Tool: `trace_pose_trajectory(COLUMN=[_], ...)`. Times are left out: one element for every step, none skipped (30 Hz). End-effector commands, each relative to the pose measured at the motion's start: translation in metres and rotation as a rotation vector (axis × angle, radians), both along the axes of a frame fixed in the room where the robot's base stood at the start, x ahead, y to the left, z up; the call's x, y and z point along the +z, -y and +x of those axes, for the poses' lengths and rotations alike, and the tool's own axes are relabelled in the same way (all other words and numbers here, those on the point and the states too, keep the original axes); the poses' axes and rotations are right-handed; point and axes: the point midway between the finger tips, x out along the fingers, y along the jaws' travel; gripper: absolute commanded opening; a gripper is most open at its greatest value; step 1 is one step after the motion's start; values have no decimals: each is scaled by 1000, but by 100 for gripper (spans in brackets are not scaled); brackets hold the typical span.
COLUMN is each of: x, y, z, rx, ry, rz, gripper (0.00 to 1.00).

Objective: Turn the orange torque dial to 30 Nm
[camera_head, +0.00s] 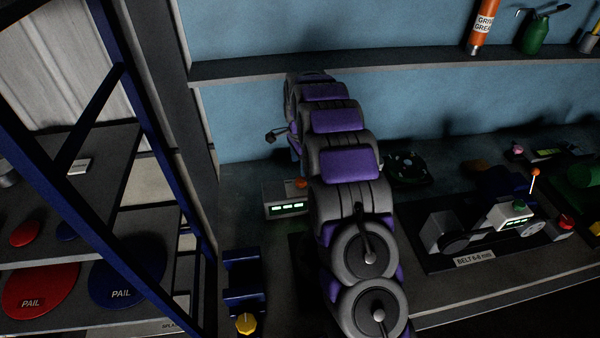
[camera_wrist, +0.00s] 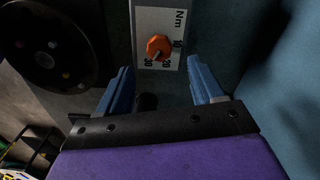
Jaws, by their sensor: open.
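The orange torque dial (camera_wrist: 158,46) sits on a white scale plate (camera_wrist: 153,20) in the wrist view. The plate reads Nm, with 10, 20 and 30 around the dial. A small mark shows near the dial's lower edge, on the side of 20 and 30; its exact reading is too small to tell. My gripper (camera_wrist: 159,66) is open and empty. Its blue fingers stand wide to the left and right, with the dial centred just beyond the tips. No contact shows.
A black disc (camera_wrist: 45,45) is left of the plate in the wrist view. In the head view a box with green displays (camera_head: 286,210) stands left of my arm. A belt unit (camera_head: 470,240) stands right. A shelf (camera_head: 430,65) crosses the blue wall behind.

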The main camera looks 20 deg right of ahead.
Motion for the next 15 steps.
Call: trace_pose_trajectory(x=[13, 20, 29, 35, 42, 50, 57, 62, 69, 74, 78, 83, 86, 89, 92], y=[0, 0, 0, 0, 0, 0, 0, 0, 0, 0, 0, 0, 0, 0, 0], z=[2, 2, 1, 1, 1, 2, 2, 2, 2, 2, 2, 2, 1, 1, 1], rx=[0, 0, 0, 0, 0, 0, 0, 0, 0, 0, 0, 0, 0, 0, 0], ry=[8, 7, 5, 5, 6, 7, 6, 5, 6, 7, 7, 5, 2, 1, 1], rz=[-2, -2, -1, -1, -2, -2, -2, -1, -2, -2, -2, -1, -1, 0, 0], gripper=[67, 67, 67, 67, 67, 67, 67, 67, 67, 67, 67, 67, 67, 67, 67])
